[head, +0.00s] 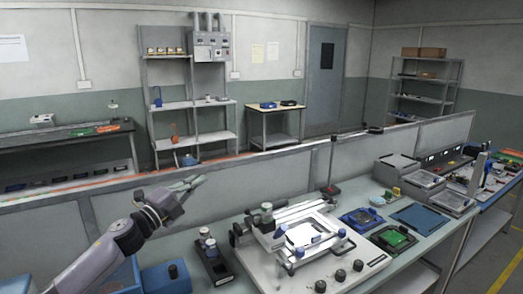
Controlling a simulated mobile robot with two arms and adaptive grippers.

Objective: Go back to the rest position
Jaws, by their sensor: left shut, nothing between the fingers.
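My left gripper (187,187) is in the head view, above the left end of the workbench. Its arm comes in from the lower left. The fingers are together, point to the upper right and hold nothing. The gripper is apart from the bench fixtures and in front of the low grey partition. My right gripper is not in view.
A white fixture (262,262) with knobs and a framed plate stands on the bench (213,233). A black device (212,262) and a blue box (166,278) are to its left. Blue trays (361,218) and a blue mat (420,217) lie right. The partition (270,183) runs behind.

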